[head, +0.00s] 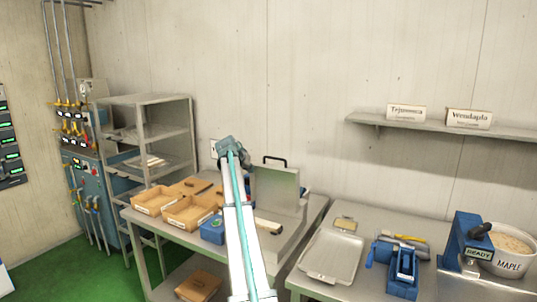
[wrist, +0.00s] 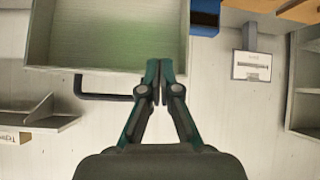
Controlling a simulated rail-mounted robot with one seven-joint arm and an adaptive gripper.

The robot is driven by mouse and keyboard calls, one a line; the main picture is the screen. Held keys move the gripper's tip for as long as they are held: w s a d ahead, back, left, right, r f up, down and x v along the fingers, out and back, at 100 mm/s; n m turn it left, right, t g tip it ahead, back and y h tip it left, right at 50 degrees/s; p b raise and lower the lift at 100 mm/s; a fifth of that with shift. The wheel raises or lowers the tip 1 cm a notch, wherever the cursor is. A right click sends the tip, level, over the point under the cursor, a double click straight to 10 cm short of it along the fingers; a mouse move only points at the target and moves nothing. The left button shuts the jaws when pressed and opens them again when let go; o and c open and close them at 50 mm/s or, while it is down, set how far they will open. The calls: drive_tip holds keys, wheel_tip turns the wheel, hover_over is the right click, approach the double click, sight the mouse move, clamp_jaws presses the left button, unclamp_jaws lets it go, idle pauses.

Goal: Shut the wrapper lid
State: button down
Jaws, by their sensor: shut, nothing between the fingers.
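The wrapper lid (head: 275,193) is a grey metal panel standing raised on the left table, with a dark bar handle (head: 275,158) along its top edge. In the wrist view the lid (wrist: 105,38) fills the upper left, and its handle (wrist: 95,97) sticks out below its edge. My gripper (wrist: 158,72) is shut and empty; its tips overlap the lid's lower right corner in that view, right of the handle. I cannot tell whether they touch it. In the head view my arm ends left of the lid, and the fingers cannot be made out.
Cardboard trays (head: 187,212) and a blue device (head: 213,230) stand left of the lid. A grey rack (head: 150,140) is behind at the left. The right table holds a metal tray (head: 332,255), a blue tape dispenser (head: 403,272) and a maple tub (head: 512,260). A wall shelf (head: 430,129) carries signs.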

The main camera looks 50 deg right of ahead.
drive_tip(key=s+d+r+m+h, duration=0.1)
drive_tip(key=s+d+r, duration=0.15)
drive_tip(key=r, duration=0.45)
drive_tip(key=s+d+r+m, duration=0.1)
drive_tip(key=d+r, duration=0.2)
drive_tip(key=r, duration=0.3)
drive_tip(key=d+f+p, duration=0.3)
drive_tip(key=f+p, duration=0.1)
drive_tip(key=w+d+f+p, duration=0.1)
drive_tip(key=d+f+p, duration=0.1)
drive_tip(key=f, duration=0.1)
drive_tip(key=shift+w+d, duration=0.1)
drive_tip(key=shift+d, duration=0.2)
drive_tip(key=shift+a+f, duration=0.1)
drive_tip(key=shift+f, duration=0.35)
drive_tip(key=shift+a+f+h, duration=0.1)
drive_tip(key=shift+h, duration=0.2)
